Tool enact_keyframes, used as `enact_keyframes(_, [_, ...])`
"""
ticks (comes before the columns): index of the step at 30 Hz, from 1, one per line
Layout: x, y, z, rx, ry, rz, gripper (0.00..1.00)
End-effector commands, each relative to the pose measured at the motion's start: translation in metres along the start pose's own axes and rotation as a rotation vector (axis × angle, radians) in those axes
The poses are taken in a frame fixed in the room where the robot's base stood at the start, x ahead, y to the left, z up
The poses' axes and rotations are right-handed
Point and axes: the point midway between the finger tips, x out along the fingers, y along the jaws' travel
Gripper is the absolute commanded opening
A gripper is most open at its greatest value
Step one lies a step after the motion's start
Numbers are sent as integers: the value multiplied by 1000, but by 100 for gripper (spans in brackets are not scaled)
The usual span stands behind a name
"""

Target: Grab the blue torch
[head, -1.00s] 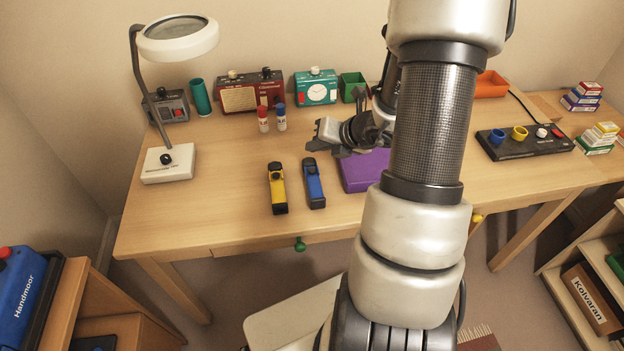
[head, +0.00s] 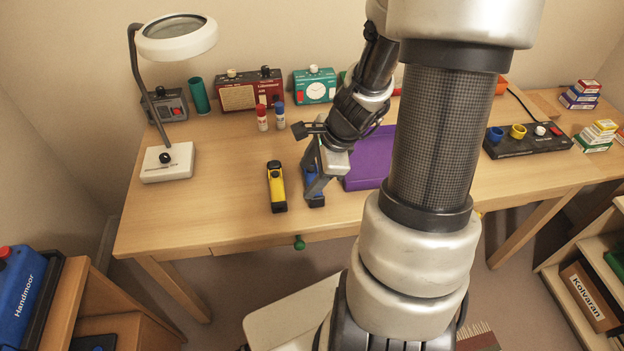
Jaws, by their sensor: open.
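The blue torch (head: 315,199) lies on the desk, right of the yellow torch (head: 277,187). My gripper (head: 315,186) is over it, pointing down with its fingers open at the torch. The gripper hides much of the torch; its blue body and dark near end show between and below the fingers. I cannot tell whether the fingers touch it.
A purple tray (head: 368,172) lies close on the right. Red and blue markers (head: 262,118) stand behind. A magnifier lamp (head: 167,162) stands at the left, and a black control panel (head: 527,141) at the right. The desk's front left is clear.

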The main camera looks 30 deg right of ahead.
Motion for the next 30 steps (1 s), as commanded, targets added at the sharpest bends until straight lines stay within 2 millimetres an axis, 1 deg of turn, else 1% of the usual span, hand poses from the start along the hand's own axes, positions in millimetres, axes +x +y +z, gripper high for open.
enact_keyframes(1, [-8, 3, -2, -237, 54, 10, 55])
enact_keyframes(2, [-12, 4, -5, -386, 89, 19, 55])
enact_keyframes(3, [-17, 4, -8, -579, 131, 32, 55])
enact_keyframes(6, [-30, -2, -12, -1008, 225, 62, 55])
enact_keyframes(9, [-40, -11, -12, -1331, 296, 89, 55])
enact_keyframes(12, [-45, -17, -10, -1530, 339, 109, 55])
enact_keyframes(14, [-45, -19, -10, -1595, 351, 117, 55])
enact_keyframes(17, [-35, -20, -13, -1634, 357, 123, 55])
enact_keyframes(27, [35, -30, -34, -1630, 354, 124, 55])
enact_keyframes(30, [52, -34, -39, -1629, 355, 123, 55])
